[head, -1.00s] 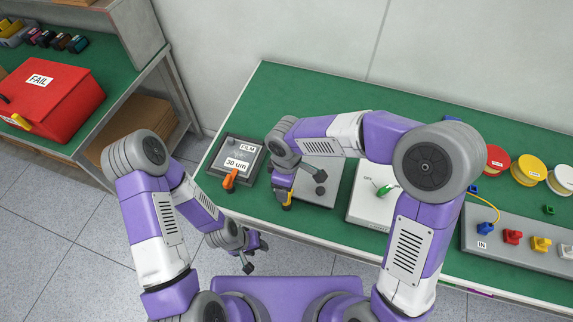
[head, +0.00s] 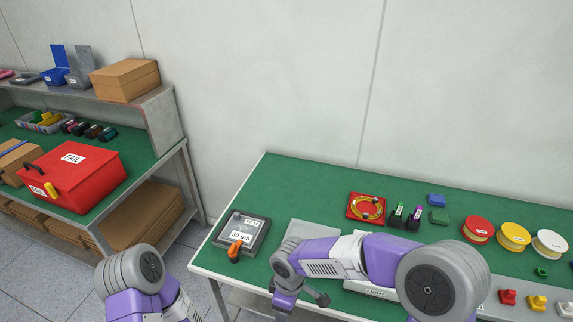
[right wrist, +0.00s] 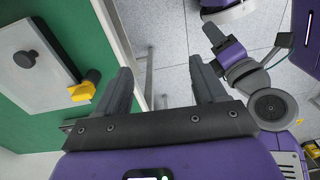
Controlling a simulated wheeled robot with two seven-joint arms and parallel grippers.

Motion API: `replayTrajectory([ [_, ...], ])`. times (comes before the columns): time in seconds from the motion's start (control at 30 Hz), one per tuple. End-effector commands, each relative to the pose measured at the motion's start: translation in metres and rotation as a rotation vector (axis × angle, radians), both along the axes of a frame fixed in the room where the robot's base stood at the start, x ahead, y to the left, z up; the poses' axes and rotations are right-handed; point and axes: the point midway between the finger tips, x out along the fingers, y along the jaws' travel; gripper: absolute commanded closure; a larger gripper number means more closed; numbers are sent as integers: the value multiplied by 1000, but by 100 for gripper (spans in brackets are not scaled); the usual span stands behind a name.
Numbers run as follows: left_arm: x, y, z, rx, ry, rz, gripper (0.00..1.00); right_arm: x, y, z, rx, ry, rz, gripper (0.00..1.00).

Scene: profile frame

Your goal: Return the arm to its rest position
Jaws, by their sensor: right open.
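My right arm (head: 345,262) reaches left across the front of the green bench in the head view. My left arm (head: 140,280) shows only in part at the lower left. Part of it also shows in the right wrist view (right wrist: 240,62); its finger opening is unclear.
The film box (head: 262,226) with an orange lever stands left of my right wrist. The grey plate (head: 308,232) and a white panel (head: 362,286) are partly hidden by my arm. Several spools (head: 513,236) stand at right. A red FAIL box (head: 85,160) is on the left shelf.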

Motion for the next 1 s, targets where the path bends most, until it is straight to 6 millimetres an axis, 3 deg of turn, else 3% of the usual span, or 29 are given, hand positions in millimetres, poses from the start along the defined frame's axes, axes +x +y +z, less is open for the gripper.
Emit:
replayTrajectory([
  [0.03,1,0,0,0,-2,1,57,-4,-3,-15,23,29,-43,30],
  [0.37,1,0,0,0,-2,0,57,-32,-14,-93,199,172,-404,30],
  [0.57,1,0,0,0,-2,1,57,-64,-39,-157,296,259,-839,30],
  [0.7,1,0,0,1,-3,1,57,-88,-66,-192,308,269,-1163,30],
  [0.83,1,0,0,0,-2,1,57,-104,-85,-210,293,252,-1352,30],
  [1.0,1,0,0,0,-2,1,57,-111,-96,-217,282,233,-1437,30],
])
